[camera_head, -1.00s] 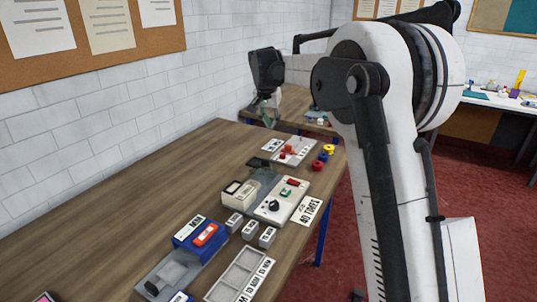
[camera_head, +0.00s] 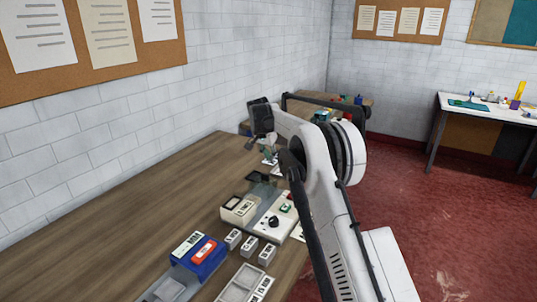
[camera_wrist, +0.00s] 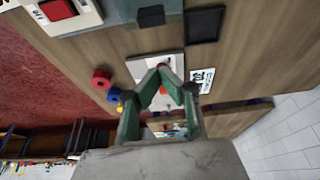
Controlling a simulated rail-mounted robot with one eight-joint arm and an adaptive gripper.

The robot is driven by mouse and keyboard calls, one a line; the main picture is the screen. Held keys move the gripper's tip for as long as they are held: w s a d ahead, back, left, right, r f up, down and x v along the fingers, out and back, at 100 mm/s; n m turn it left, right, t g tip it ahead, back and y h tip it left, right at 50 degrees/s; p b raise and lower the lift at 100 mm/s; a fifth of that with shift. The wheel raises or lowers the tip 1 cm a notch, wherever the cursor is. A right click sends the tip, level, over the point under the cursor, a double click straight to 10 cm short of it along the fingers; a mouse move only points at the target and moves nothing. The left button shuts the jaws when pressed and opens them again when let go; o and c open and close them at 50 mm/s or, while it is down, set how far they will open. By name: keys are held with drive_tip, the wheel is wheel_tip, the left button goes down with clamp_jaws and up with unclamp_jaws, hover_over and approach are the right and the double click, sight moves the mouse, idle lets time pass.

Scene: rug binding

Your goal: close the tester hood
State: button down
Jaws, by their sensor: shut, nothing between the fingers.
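The tester (camera_head: 275,222), a cream unit with a black dial, stands on the wooden bench. A grey, see-through panel, which looks like its hood (camera_head: 264,190), extends from its far side; its exact angle is unclear. In the wrist view the tester's red OFF switch (camera_wrist: 58,9) is at top left, with the grey panel (camera_wrist: 110,18) beside it. My gripper (camera_head: 250,146) is beyond the tester, over the bench's far end. Its green fingertips (camera_wrist: 163,72) are shut and empty, in front of a white board, apart from the hood.
A dark square (camera_wrist: 203,25) lies beside the tester. Red (camera_wrist: 101,79) and blue (camera_wrist: 113,95) round pieces lie near the bench edge. A blue unit (camera_head: 199,254) and several small grey blocks (camera_head: 249,245) stand nearer. The bench's left side (camera_head: 120,225) is clear.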

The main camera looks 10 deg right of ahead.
sight(258, 188)
drive_tip(key=x, duration=0.6)
drive_tip(key=shift+p, duration=0.3)
drive_tip(key=shift+s+a+p, duration=0.35)
drive_tip(key=shift+s+a, duration=0.9)
drive_tip(key=shift+s, duration=0.25)
drive_tip(key=s+a+b, duration=0.1)
drive_tip(key=s+a, duration=0.2)
drive_tip(key=s+a+b, duration=0.2)
drive_tip(key=s+a, duration=0.1)
drive_tip(key=s, duration=0.1)
drive_tip(key=shift+s+f, duration=0.1)
drive_tip(key=shift+a, duration=0.1)
